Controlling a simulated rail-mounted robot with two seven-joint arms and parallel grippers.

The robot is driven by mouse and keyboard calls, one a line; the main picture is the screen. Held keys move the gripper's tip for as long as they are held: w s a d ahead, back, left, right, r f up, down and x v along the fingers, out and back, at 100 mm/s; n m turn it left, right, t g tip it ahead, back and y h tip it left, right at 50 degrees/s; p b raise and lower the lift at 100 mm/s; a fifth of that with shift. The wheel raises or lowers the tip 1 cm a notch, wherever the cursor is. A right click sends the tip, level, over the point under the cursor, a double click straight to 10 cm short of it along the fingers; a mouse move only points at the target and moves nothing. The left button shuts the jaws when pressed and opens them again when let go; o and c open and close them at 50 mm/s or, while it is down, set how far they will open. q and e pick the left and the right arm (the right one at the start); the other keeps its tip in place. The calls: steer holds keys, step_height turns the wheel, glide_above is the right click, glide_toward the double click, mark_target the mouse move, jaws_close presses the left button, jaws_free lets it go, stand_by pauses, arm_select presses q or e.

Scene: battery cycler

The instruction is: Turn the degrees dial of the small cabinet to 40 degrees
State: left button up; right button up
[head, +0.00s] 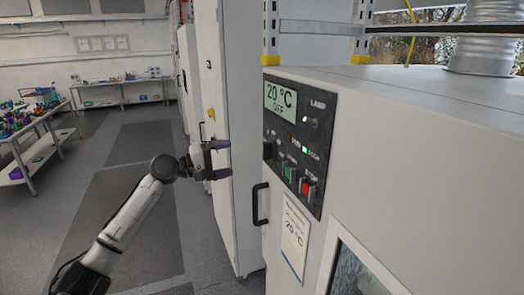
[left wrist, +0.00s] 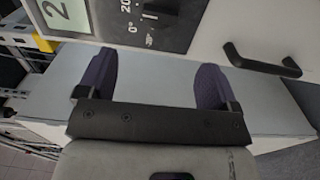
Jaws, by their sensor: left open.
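The small cabinet (head: 420,165) fills the right of the head view. Its dark control panel (head: 322,108) has a display (head: 280,101) reading 20 °C and OFF. A dark knob (head: 268,150) at the panel's left edge looks like the degrees dial; its pointer setting is too small to read. In the left wrist view the panel (left wrist: 160,22) shows at the top, with 0° and 20 scale marks, cut off by the frame. My left gripper (head: 222,159) is open and empty, left of the panel and apart from it. Its purple fingers point toward the cabinet in the wrist view (left wrist: 153,80). My right gripper is not seen.
A green button (head: 290,172), a red stop button (head: 308,188) and a lamp switch (head: 311,122) share the panel. A black door handle (head: 260,204) sticks out below. A tall white cabinet (head: 232,120) stands behind my gripper. Open floor lies to the left.

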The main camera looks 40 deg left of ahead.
mark_target(263, 152)
arm_select(q)
steer(key=p+x, duration=0.3)
steer(key=x, duration=0.7)
steer(key=shift+w+r+p, duration=0.1)
steer(key=shift+p, duration=0.3)
steer(key=shift+p+x, duration=0.3)
steer(key=shift+x, duration=0.75)
steer(key=shift+c, duration=0.4)
steer(key=shift+c, duration=0.6)
steer(key=c, duration=0.7)
steer(key=shift+f+m+b, duration=0.3)
steer(key=shift+f+b, duration=0.05)
steer(key=shift+b, duration=0.25)
steer(key=m+b, duration=0.4)
steer(key=b, duration=0.1)
steer(key=shift+b, duration=0.3)
steer(key=shift+r+m+b, duration=0.1)
steer(key=shift+m+b, duration=1.1)
steer(key=shift+m, duration=0.4)
